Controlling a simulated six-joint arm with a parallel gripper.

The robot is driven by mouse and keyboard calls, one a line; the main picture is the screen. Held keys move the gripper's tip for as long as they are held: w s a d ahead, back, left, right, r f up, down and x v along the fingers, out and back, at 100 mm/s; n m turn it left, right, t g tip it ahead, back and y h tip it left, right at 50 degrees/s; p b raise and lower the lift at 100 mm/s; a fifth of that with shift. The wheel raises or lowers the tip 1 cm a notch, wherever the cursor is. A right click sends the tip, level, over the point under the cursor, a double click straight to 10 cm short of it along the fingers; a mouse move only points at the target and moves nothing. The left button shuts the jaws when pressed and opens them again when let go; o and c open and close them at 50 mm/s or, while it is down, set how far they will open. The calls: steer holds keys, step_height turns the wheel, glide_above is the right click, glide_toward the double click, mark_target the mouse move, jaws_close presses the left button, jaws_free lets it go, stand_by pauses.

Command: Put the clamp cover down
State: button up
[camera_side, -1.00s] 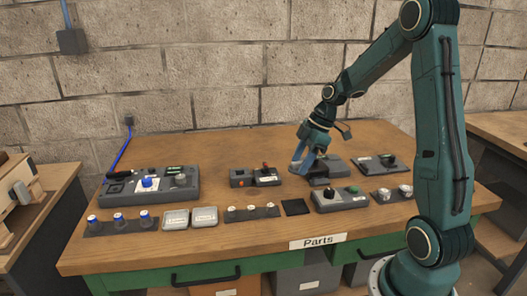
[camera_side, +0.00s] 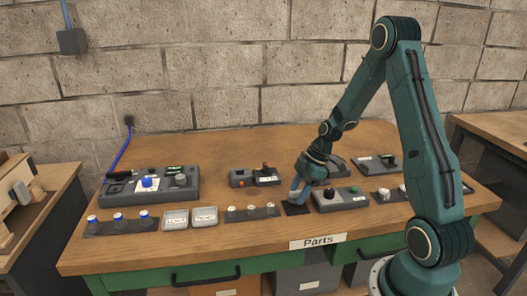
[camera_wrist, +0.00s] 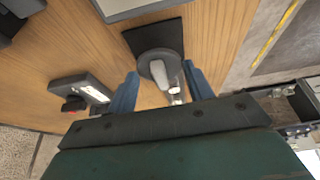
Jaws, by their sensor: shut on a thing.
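My gripper (camera_side: 296,198) is low over the black square pad (camera_side: 297,209) near the table's front. In the wrist view my gripper's blue fingers (camera_wrist: 162,86) stand on both sides of a grey rounded part (camera_wrist: 151,63), which I take to be the clamp cover, and are shut on it. The part overlaps the near edge of the pad, which shows in the wrist view too (camera_wrist: 150,36). I cannot tell whether it touches the pad. In the side view the fingers hide the cover.
A grey button box (camera_side: 340,199) stands just right of the pad. A strip with several small knobs (camera_side: 250,212) lies to its left. A grey block (camera_side: 340,168) and a small box with a red-topped knob (camera_side: 266,177) stand behind. Bare wood lies between them.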

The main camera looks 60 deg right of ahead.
steer(key=shift+f, duration=1.4)
steer(key=shift+f, duration=0.15)
steer(key=o, duration=1)
steer(key=shift+c, duration=0.2)
steer(key=shift+r, duration=0.2)
steer(key=v, duration=1.2)
